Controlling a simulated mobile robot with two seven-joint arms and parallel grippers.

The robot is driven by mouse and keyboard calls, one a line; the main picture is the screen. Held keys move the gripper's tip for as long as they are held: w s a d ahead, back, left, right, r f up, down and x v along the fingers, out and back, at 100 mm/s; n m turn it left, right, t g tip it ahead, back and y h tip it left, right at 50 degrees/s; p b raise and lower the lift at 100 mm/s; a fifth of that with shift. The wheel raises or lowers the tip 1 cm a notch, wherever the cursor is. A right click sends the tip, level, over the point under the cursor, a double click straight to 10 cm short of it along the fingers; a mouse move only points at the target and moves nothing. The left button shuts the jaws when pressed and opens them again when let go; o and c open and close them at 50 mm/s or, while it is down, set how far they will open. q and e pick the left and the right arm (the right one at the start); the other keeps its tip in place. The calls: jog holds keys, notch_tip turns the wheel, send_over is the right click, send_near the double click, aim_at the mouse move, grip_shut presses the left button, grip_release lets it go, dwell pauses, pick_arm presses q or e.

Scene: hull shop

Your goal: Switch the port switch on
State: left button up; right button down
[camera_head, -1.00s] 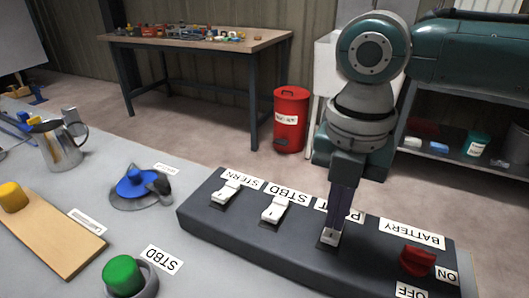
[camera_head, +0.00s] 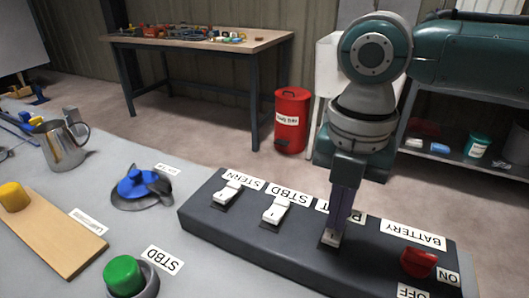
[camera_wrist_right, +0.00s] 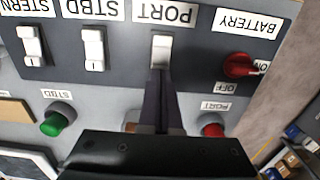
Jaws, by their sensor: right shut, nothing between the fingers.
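The port switch (camera_head: 329,239) is a small white rocker on the dark switch panel (camera_head: 270,257), under the PORT label. My right gripper (camera_head: 334,232) points down with its fingers shut and empty. Its tips are at the port switch and hide part of it; I cannot tell if they touch. In the right wrist view, the white face of the port switch (camera_wrist_right: 161,48) shows just beyond the fingertips (camera_wrist_right: 158,74). Which way it is tipped is not clear. My left gripper is not in view.
White STERN (camera_head: 228,192) and STBD (camera_head: 275,210) switches sit left of the port switch. A red battery knob (camera_head: 418,262) is at right. A green button (camera_head: 123,276), a blue-topped control (camera_head: 137,184) and a metal jug (camera_head: 60,147) stand on the bench.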

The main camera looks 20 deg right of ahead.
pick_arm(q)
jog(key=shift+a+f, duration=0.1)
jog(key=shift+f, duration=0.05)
pick_arm(e)
jog(key=shift+f, duration=0.25)
pick_arm(q)
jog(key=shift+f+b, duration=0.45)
jog(key=shift+b, duration=0.15)
pick_arm(e)
jog(key=shift+f, duration=0.75)
notch_tip(320, 180, up, 7)
jog(key=p, duration=0.8)
jog(key=shift+r, duration=0.1)
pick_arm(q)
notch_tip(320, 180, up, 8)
